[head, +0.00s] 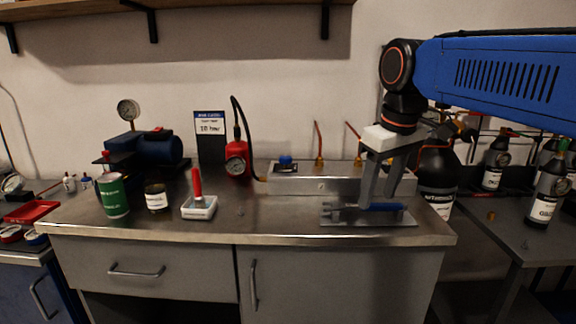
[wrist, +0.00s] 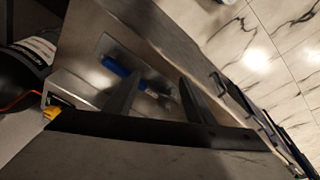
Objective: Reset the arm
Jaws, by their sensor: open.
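My gripper (head: 379,198) points down over the right end of the steel bench, its two fingers apart with nothing seen between them. Below it a blue-handled metal tool (head: 388,207) lies on a flat grey plate (head: 370,219). The fingers overlap the tool in the head view; I cannot tell whether they touch it. In the wrist view, my gripper (wrist: 160,90) shows two spread fingers, with the blue handle (wrist: 115,66) partly hidden behind one finger.
A dark bottle (head: 437,168) stands close right of my gripper. A raised steel ledge (head: 325,184) with small valves runs behind it. A red gauge device (head: 237,158), a white tray with a red-handled brush (head: 199,208) and a green can (head: 114,195) stand left. The bench centre is clear.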

